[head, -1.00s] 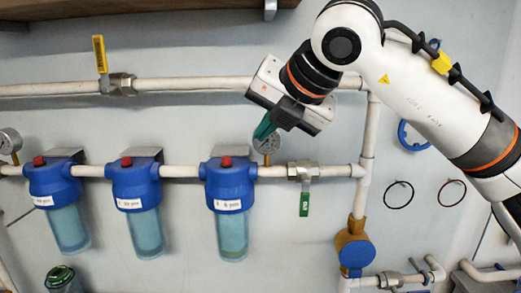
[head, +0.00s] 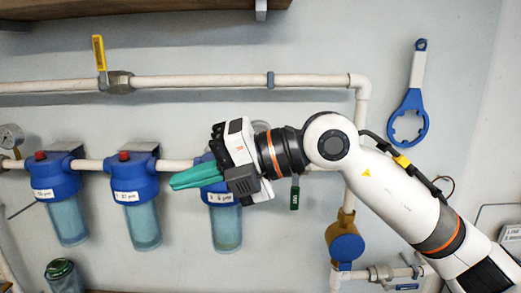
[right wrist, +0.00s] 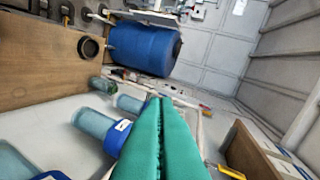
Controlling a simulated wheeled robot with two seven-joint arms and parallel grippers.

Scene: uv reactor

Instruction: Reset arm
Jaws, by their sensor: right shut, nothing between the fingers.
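My right gripper (head: 175,182) has green fingers and comes in from the right in the head view. It points left, in front of the third blue-topped filter housing (head: 225,228) and hides most of its cap. Its fingers are shut together with nothing between them, as the right wrist view also shows (right wrist: 163,105). Whether it touches the housing cannot be told. My left gripper is not in view.
Two more filter housings hang to the left, the middle one (head: 141,205) and the left one (head: 62,205). A yellow-handled valve (head: 100,55) sits on the upper pipe. A blue wrench (head: 412,100) hangs at right. A blue barrel (right wrist: 143,48) shows in the wrist view.

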